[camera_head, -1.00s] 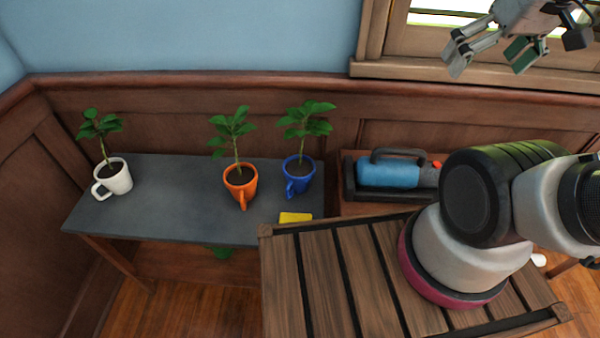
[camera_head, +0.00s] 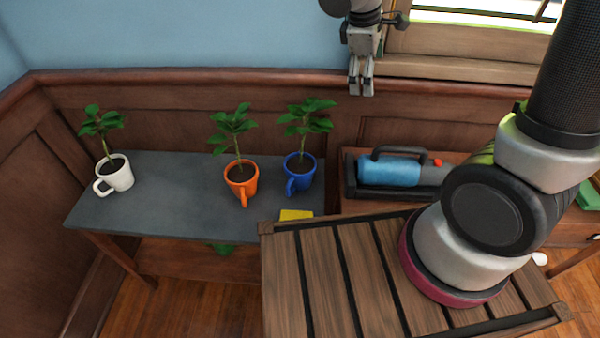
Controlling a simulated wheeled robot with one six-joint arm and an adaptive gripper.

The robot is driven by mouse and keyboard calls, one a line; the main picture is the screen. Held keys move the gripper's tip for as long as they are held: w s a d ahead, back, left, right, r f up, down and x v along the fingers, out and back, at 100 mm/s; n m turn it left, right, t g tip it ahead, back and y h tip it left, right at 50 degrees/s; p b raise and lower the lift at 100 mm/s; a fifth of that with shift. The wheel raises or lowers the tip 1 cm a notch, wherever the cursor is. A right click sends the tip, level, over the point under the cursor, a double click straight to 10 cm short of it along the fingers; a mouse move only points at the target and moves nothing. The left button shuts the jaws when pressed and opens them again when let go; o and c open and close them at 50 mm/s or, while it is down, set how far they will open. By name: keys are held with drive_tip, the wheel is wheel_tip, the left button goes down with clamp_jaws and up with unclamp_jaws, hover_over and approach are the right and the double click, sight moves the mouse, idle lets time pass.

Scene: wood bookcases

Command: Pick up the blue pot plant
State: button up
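The blue pot plant (camera_head: 299,174) is a blue mug with soil and a green leafy stem. It stands upright near the right end of the dark grey table (camera_head: 160,216), its handle toward the front left. My gripper (camera_head: 361,88) is up and to the right of the plant, apart from it, with its fingers pointing down. The two fingers show a narrow gap between them, and nothing is seen in it. The gripper is small in this view, and how far it is from the plant in depth is hard to tell.
An orange mug plant (camera_head: 240,181) stands close left of the blue one. A white mug plant (camera_head: 114,173) is at the far left. A yellow item (camera_head: 296,215) lies near the table's front right. A blue tool in a black tray (camera_head: 390,172) is to the right.

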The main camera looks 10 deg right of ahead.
drive_tip(key=w+a+f+n, duration=0.1)
drive_tip(key=a+f+n, duration=0.6)
drive_tip(key=a+f, duration=0.55)
drive_tip(key=n+h, duration=0.1)
drive_tip(key=n, duration=0.3)
approach(298, 166)
drive_tip(key=shift+w+d+f, duration=0.15)
drive_tip(key=shift+d+f, duration=0.55)
drive_tip(key=shift+d, duration=0.05)
wheel_tip(298, 166, down, 3)
drive_tip(key=shift+f+n, duration=0.1)
drive_tip(key=shift+n, duration=0.3)
drive_tip(key=shift+w+x, duration=0.2)
drive_tip(key=shift+x, duration=2.6)
drive_tip(key=c, duration=1.3)
